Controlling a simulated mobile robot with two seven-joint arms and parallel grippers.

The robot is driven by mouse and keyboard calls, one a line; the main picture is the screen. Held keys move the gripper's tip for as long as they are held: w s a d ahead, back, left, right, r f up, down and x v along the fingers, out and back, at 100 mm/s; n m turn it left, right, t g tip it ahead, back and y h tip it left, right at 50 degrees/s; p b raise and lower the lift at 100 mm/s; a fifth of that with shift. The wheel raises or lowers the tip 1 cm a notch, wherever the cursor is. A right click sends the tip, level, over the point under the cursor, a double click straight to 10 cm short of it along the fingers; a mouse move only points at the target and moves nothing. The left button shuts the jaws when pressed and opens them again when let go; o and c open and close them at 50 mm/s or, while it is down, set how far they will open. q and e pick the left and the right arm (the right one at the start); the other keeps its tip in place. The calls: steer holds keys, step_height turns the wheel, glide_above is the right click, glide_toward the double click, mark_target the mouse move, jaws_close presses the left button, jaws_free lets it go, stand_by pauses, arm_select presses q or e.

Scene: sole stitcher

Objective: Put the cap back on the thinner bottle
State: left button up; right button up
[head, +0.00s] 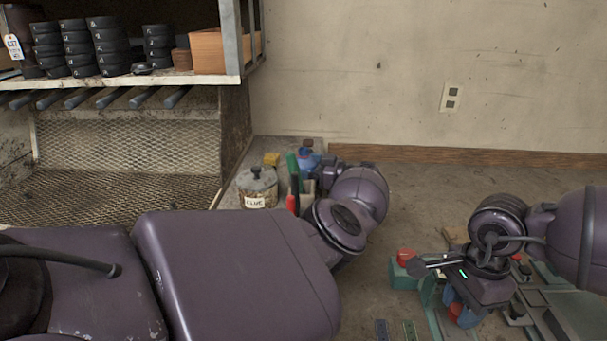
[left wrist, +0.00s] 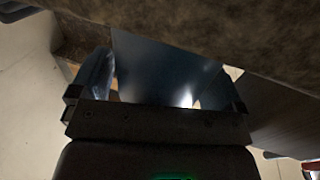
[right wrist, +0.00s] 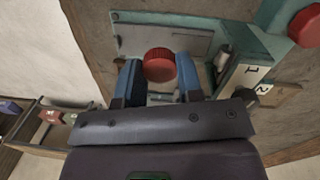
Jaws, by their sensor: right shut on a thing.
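A blue bottle (head: 308,159) with a brown top stands on the floor-level surface by the wall in the head view, partly hidden by my left arm. My left gripper (head: 309,182) is close in front of it. In the left wrist view a dark blue surface (left wrist: 165,65) fills the space between its fingers; whether they grip it is unclear. My right gripper (right wrist: 160,80) is shut on a red ridged cap (right wrist: 160,64). In the head view this gripper (head: 460,306) is over the green-and-grey equipment at the lower right.
A glue pot (head: 257,188) stands left of the bottle, with a yellow block (head: 271,159) behind it. A red button (right wrist: 305,25) on a teal box is near my right gripper. A shelf (head: 120,80) with stacked black discs is at upper left.

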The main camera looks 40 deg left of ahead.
arm_select(q)
steer(key=c, duration=0.8)
steer(key=shift+r, duration=0.3)
arm_select(e)
steer(key=shift+r, duration=0.2)
arm_select(q)
step_height(320, 180, up, 10)
steer(key=p, duration=0.4)
steer(key=shift+f, duration=0.25)
arm_select(e)
steer(key=shift+t, duration=0.3)
steer(key=shift+r, duration=3.2)
arm_select(q)
steer(key=shift+o, duration=1.4)
steer(key=c, duration=0.5)
steer(key=shift+c, duration=0.2)
